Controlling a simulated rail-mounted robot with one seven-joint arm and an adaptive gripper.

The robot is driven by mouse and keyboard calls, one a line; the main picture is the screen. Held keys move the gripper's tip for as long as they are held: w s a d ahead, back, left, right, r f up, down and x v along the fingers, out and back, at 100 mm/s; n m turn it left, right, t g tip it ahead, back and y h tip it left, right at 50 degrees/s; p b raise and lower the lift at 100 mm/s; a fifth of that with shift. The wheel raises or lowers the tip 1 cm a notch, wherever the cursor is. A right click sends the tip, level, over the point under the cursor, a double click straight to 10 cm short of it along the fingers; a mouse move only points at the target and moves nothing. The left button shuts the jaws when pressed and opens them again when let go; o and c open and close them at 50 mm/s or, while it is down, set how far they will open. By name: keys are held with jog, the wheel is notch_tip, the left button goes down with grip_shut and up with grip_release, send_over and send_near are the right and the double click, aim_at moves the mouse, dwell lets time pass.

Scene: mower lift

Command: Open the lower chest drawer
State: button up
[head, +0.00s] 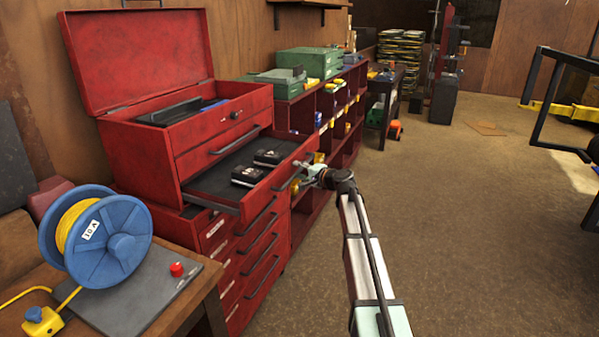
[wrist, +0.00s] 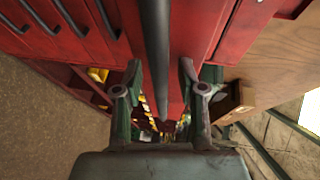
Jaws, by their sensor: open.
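The red tool chest (head: 135,150) stands at the left with its lid up. Its lower drawer (head: 222,178) is pulled out well past the chest front, showing a dark liner and two black items (head: 250,176). The upper drawer (head: 222,133) is shut. My gripper (head: 298,182) is at the front of the pulled-out drawer, near its right part in the head view. In the wrist view my gripper (wrist: 159,72) is open, its two fingers on either side of a long dark handle bar (wrist: 156,45). I cannot tell whether either finger touches the bar.
A red cabinet with several handled drawers (head: 262,245) stands under the chest. A workbench with a blue cable reel (head: 110,240) is at the near left. Red shelves (head: 330,120) with green cases run along the wall behind.

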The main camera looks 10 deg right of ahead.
jog(key=v, duration=1.2)
jog(key=shift+r, duration=0.1)
jog(key=s+a+f+n+g+h, duration=0.15)
jog(key=s+f+g, duration=0.25)
jog(key=s+f, duration=0.7)
jog(key=s+a+f+n+g+h, duration=0.1)
jog(key=s+a+f+n+g, duration=0.45)
jog(key=f, duration=1.05)
jog(key=s+f+m+g+h, duration=0.1)
jog(key=s+f+g+h, duration=0.1)
jog(key=s+f, duration=0.95)
jog(key=s+a+f+n+g+h, duration=0.1)
jog(key=s+f+g, duration=0.2)
jog(key=s, duration=1)
jog(key=s+a+f+n+g+h, duration=0.1)
jog(key=s+a+f+n+g, duration=0.1)
jog(key=s+f, duration=0.7)
jog(key=s+a+f+n+g+h, duration=0.1)
jog(key=s+f+g, duration=0.3)
jog(key=s, duration=1.3)
notch_tip(320, 180, down, 2)
jog(key=shift+a+f+n+h+p, duration=0.2)
jog(key=shift+a+n+h+p, duration=0.15)
jog(key=shift+n, duration=0.15)
jog(key=shift+r, duration=0.1)
